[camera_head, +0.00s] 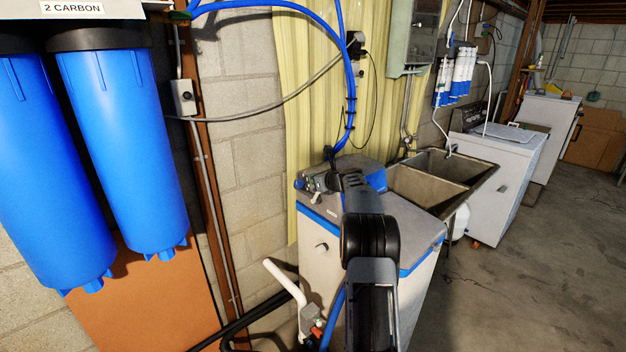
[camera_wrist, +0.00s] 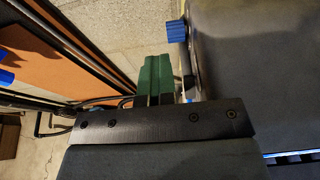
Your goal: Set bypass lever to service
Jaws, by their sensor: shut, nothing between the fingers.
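The water softener (camera_head: 318,238) is a white cabinet with a grey top and a blue band. Valve fittings (camera_head: 314,183) sit at the left rear of its top, partly behind my arm. A small blue knob (camera_wrist: 177,31) shows at the softener's left edge in the wrist view. I cannot tell which part is the bypass lever or how it is set. My gripper (camera_wrist: 158,68) shows green fingers, pressed together and empty. They are left of the softener's edge and a little below the blue knob in the picture, apart from it. In the head view my arm hides the fingers.
Two blue filter housings (camera_head: 120,150) hang at the left above an orange board (camera_head: 150,300). A blue hose (camera_head: 349,100) comes down to the softener. White and black pipes (camera_head: 285,280) stand at its left. A double sink (camera_head: 430,180) is to its right. Open floor (camera_head: 520,270) lies right.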

